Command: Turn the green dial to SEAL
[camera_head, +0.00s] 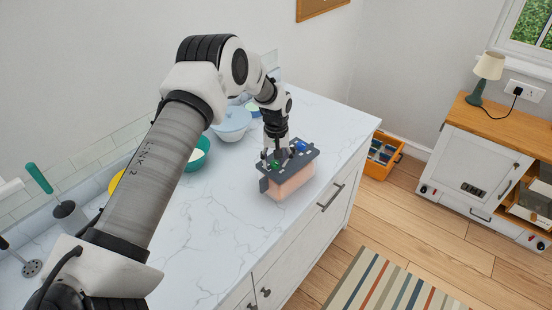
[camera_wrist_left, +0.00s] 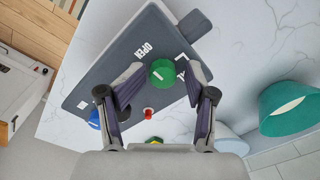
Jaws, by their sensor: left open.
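The green dial (camera_head: 276,163) sits on the dark grey lid of a container (camera_head: 290,183) on the marble counter. In the left wrist view the green dial (camera_wrist_left: 161,73) has a white pointer mark. The word OPEN is printed beside it, and other white lettering is partly hidden by a finger. My left gripper (camera_wrist_left: 163,80) is open, pointing down, with one fingertip on each side of the green dial; I cannot tell whether they touch it. In the head view my left gripper (camera_head: 274,155) is above the lid. A blue dial (camera_head: 300,146) is on the same lid. My right gripper is out of view.
A teal bowl (camera_head: 197,154) and a pale blue bowl (camera_head: 232,122) stand behind the container. A small red knob (camera_wrist_left: 148,113) is on the lid. An orange crate (camera_head: 381,158) is on the floor. The counter front is clear.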

